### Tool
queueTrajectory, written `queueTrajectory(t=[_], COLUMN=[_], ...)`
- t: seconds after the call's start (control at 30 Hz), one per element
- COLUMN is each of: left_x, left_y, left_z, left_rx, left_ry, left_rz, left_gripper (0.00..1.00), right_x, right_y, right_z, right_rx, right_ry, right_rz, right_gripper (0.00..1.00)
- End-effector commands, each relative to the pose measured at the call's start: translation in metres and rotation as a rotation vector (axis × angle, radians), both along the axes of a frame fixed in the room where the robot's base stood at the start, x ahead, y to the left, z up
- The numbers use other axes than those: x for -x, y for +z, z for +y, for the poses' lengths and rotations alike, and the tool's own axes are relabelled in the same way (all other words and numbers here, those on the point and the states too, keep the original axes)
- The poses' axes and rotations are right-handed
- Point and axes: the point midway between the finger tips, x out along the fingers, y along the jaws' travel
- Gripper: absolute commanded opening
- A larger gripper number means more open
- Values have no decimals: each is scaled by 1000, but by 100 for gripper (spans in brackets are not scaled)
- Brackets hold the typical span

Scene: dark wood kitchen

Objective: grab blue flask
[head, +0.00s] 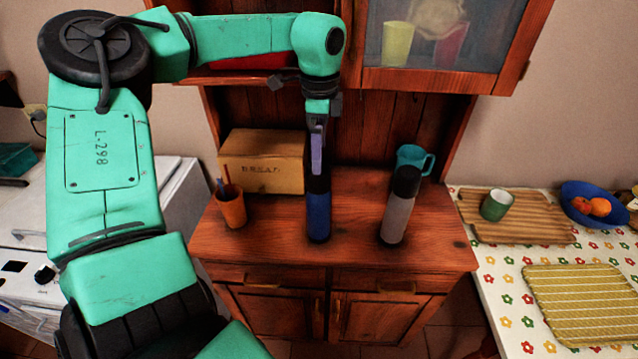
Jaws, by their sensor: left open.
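The blue flask (318,216) stands upright on the wooden cabinet's counter, left of a grey flask (397,217) with a black cap. My left arm comes in from the left and bends down over the cabinet. My left gripper (317,160) points down at the top of the blue flask and is open. Its fingers overlap the dark cap area in the picture, so I cannot tell whether they touch it or how far they reach around it. My right gripper is not in view.
A bread box (262,162) stands behind left, and an orange cup (231,207) holding utensils stands at the left. A teal mug (414,158) is behind the grey flask. The hutch's glass door (440,45) hangs above right. The counter's front strip is clear.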

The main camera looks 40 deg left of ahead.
Motion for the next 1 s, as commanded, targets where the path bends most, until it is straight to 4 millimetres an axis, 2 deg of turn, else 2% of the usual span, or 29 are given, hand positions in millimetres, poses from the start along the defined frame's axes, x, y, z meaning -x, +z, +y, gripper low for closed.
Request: queueTrajectory(t=[0.2,0.33,0.53,0.67,0.7,0.8,1.0], left_x=[4,3,2,2,2,2,2], left_y=[-31,-53,-57,-56,-56,-56,-55], left_z=[-3,-2,-2,-2,-2,-2,-2], left_rx=[5,2,0,1,1,1,1], left_ry=[0,1,1,1,1,1,1], left_rz=[6,1,-1,-1,-1,-1,-3], left_gripper=[100,100,100,50,35,0,0], right_x=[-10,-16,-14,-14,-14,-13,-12], right_y=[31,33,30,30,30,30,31], right_z=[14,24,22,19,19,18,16], right_rx=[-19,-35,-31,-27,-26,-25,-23], right_ry=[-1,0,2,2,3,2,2], right_rz=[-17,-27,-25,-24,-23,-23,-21], right_gripper=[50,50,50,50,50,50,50])
